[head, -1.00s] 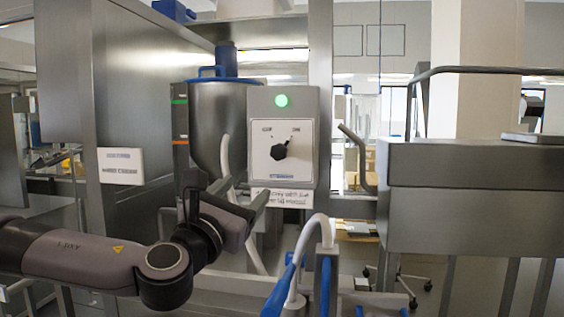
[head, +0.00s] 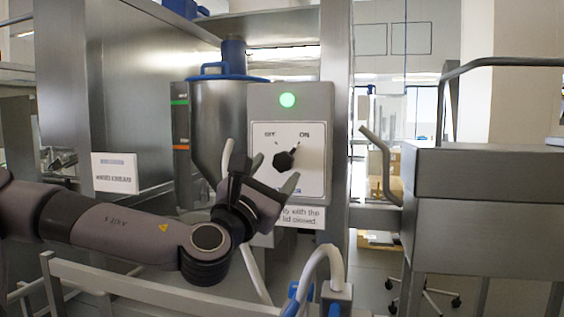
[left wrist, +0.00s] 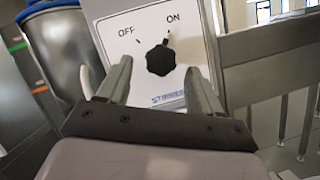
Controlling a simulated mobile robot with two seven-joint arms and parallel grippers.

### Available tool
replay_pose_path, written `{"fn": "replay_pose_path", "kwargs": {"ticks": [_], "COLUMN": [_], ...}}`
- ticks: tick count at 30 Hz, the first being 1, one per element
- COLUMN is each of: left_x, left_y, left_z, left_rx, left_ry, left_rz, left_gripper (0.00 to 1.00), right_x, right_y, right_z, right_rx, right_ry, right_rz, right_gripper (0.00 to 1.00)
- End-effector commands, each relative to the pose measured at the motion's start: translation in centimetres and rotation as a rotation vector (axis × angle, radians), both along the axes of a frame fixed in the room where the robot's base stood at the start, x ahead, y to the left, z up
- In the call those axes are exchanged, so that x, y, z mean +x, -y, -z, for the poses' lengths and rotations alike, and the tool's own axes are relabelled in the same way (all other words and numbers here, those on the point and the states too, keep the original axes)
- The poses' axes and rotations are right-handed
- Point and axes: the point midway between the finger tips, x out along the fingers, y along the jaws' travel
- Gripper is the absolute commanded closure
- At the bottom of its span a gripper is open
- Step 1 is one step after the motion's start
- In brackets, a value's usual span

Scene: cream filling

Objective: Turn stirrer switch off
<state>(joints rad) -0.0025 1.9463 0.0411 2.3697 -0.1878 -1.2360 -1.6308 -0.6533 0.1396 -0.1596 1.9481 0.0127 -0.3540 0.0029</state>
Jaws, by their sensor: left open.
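The stirrer switch is a black rotary knob (head: 284,160) on a white panel marked OFF at left and ON at right. Its pointer is turned toward ON. The panel is on a grey control box (head: 320,112) with a lit green lamp (head: 287,100) on top. In the left wrist view the knob (left wrist: 160,60) lies beyond and between my fingers. My left gripper (head: 262,170) is open and empty in front of the panel's lower left, apart from the knob as far as I can tell. It also shows in the left wrist view (left wrist: 160,88). My right gripper is not in view.
A steel hopper with a blue lid (head: 230,78) stands left of the box. A metal rail (head: 150,285) and a white hose (head: 318,258) are in front below. A steel cabinet (head: 480,190) stands at right. A label (head: 300,216) is under the panel.

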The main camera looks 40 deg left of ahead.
Motion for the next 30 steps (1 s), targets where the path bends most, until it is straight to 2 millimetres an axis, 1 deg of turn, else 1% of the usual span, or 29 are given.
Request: {"fn": "replay_pose_path", "kwargs": {"ticks": [3,10,15,23,24,26,27,28,29,30], "left_x": [1.2,2.9,3.4,3.5,3.5,3.5,3.5,3.5,3.5,3.5], "left_y": [-0.4,-1.0,-1.1,-1.2,-1.2,-1.2,-1.2,-1.2,-1.2,-1.2], "left_z": [-0.5,-1.2,-1.3,-1.4,-1.4,-1.4,-1.4,-1.4,-1.4,-1.4], "left_rx": [0.002,0.0,0.0,0.0,0.0,0.0,0.0,-0.001,-0.001,-0.001], "left_ry": [-0.003,-0.001,-0.001,0.001,0.001,0.001,0.001,0.0,0.0,0.0], "left_rz": [-0.002,-0.001,0.001,0.002,0.002,0.002,0.002,0.001,0.001,0.001], "left_gripper": [0.35,0.35,0.35,0.35,0.41,0.61,0.74,0.83,0.86,0.86], "right_x": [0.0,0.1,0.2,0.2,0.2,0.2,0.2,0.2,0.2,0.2], "right_y": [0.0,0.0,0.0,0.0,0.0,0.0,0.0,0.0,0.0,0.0], "right_z": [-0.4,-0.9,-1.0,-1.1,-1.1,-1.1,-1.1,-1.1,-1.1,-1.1], "right_rx": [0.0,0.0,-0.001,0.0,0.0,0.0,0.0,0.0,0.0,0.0], "right_ry": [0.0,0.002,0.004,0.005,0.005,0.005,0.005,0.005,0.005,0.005], "right_rz": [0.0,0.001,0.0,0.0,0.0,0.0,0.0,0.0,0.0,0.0], "right_gripper": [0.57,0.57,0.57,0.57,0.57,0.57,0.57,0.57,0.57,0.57]}}
